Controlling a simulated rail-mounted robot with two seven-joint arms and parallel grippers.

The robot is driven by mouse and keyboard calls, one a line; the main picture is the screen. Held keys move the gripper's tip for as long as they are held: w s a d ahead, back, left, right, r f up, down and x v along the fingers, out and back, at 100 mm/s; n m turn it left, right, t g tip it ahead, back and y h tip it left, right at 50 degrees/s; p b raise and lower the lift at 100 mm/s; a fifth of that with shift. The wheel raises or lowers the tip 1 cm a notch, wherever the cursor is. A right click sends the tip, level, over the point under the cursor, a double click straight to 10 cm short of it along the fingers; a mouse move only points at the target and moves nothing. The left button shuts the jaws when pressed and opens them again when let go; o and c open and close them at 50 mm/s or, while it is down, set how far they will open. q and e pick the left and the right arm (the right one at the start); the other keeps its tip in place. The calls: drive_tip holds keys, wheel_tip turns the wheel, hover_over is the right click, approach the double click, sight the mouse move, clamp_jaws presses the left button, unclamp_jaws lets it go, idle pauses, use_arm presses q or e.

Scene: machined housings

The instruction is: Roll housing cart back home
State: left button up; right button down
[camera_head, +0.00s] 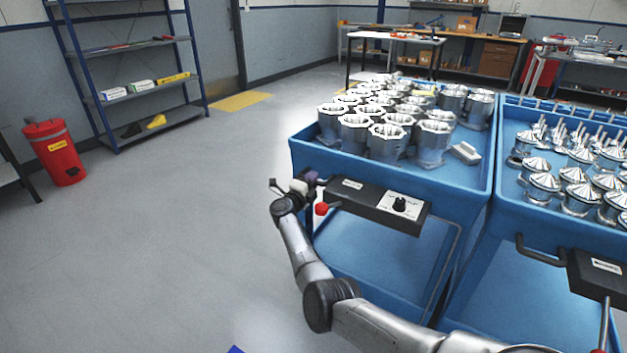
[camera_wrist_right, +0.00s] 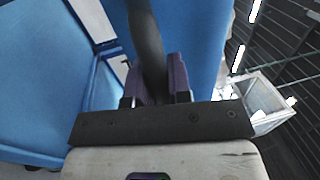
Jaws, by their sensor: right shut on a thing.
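The blue housing cart (camera_head: 296,155) stands at the middle right in the head view, with several open-topped metal housings (camera_head: 388,140) on its top tray. A black handle unit with a dial (camera_head: 375,203) sticks out at its near side. My right gripper (camera_head: 308,182) is at the left end of this handle. In the right wrist view the purple fingers (camera_wrist_right: 158,82) are closed around the black handle bar (camera_wrist_right: 146,40), with the blue cart wall (camera_wrist_right: 190,35) behind. My left gripper is not in view.
A second blue cart (camera_head: 508,110) with cone-topped parts stands close on the right. A red bin (camera_head: 56,152) and blue shelving (camera_head: 150,45) stand at the left, workbenches (camera_head: 470,45) at the back. The grey floor (camera_head: 180,230) on the left is clear.

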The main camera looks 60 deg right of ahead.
drive_tip(key=shift+a+f, duration=0.15)
drive_tip(key=shift+a, duration=0.1)
drive_tip(key=c, duration=1.5)
unclamp_jaws()
drive_tip(key=shift+d, duration=0.1)
drive_tip(key=o, duration=0.4)
drive_tip(key=shift+s+d, duration=0.15)
drive_tip(key=shift+d, duration=0.2)
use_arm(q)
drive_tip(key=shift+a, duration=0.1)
use_arm(e)
drive_tip(key=shift+o, duration=0.2)
drive_tip(key=shift+a, duration=0.15)
drive_tip(key=shift+a, duration=0.1)
drive_tip(key=shift+a, duration=0.2)
use_arm(q)
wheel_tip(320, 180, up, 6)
drive_tip(key=p, duration=0.5)
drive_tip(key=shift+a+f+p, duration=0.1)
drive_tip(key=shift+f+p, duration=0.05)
drive_tip(key=shift+p, duration=0.2)
use_arm(e)
drive_tip(key=v, duration=1.3)
